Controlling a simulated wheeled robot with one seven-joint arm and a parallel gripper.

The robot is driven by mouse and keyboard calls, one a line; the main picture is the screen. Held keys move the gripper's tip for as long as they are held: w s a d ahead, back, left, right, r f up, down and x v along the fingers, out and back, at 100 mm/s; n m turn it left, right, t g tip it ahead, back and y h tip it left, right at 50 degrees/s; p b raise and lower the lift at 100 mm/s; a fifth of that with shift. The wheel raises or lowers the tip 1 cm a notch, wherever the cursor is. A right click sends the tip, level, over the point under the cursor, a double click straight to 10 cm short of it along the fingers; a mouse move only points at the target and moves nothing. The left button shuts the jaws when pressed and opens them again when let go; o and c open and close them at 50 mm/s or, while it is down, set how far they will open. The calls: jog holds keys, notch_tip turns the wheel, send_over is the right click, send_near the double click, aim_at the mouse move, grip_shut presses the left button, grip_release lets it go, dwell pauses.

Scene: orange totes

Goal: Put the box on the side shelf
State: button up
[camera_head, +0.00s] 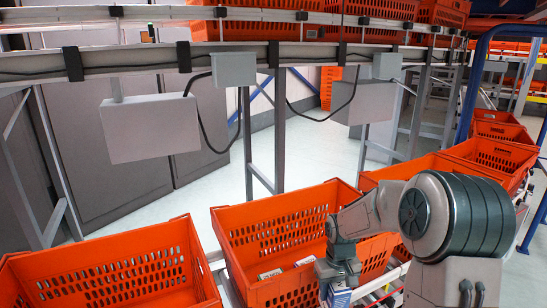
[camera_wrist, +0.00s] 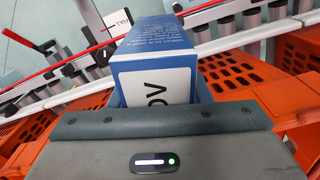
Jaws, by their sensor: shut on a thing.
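The box is blue and white with dark lettering. In the wrist view the box (camera_wrist: 155,60) stands out in front of my gripper (camera_wrist: 158,105), which is shut on it. In the head view my gripper (camera_head: 338,272) points down at the right front of the middle orange tote (camera_head: 290,222), with the lower part of the box (camera_head: 340,296) showing below it at the picture's bottom edge. The fingertips are mostly hidden. I cannot tell which surface is the side shelf.
Small white boxes (camera_head: 270,273) lie in the middle tote. Another orange tote (camera_head: 110,270) stands at the left, and more totes (camera_head: 495,150) line the conveyor at the right. A metal frame with grey boxes (camera_head: 150,128) stands behind. In the wrist view, rollers and a red rail (camera_wrist: 60,70) lie beyond.

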aim_at(334, 286)
jog(key=f+b, duration=0.1)
jog(key=f+m+b, duration=0.1)
jog(key=a+f+m+b, duration=0.1)
jog(key=shift+s+f, duration=0.1)
jog(key=shift+s, duration=0.25)
jog(key=shift+r+p, duration=0.7)
jog(key=shift+p, duration=0.3)
jog(key=r+p, duration=0.1)
jog(key=p, duration=0.2)
jog(key=r+p, duration=0.1)
jog(key=p, duration=0.2)
jog(key=shift+s+d+r, duration=0.1)
jog(key=shift+s+d, duration=0.05)
jog(key=shift+s, duration=0.15)
jog(key=s+r+p, duration=0.1)
jog(key=p, duration=0.4)
jog(key=shift+r, duration=0.3)
jog(key=p, duration=0.2)
jog(key=shift+s+r+p, duration=0.25)
jog(key=shift+p, duration=0.05)
jog(key=shift+a+f, duration=0.1)
jog(key=shift+a, duration=0.15)
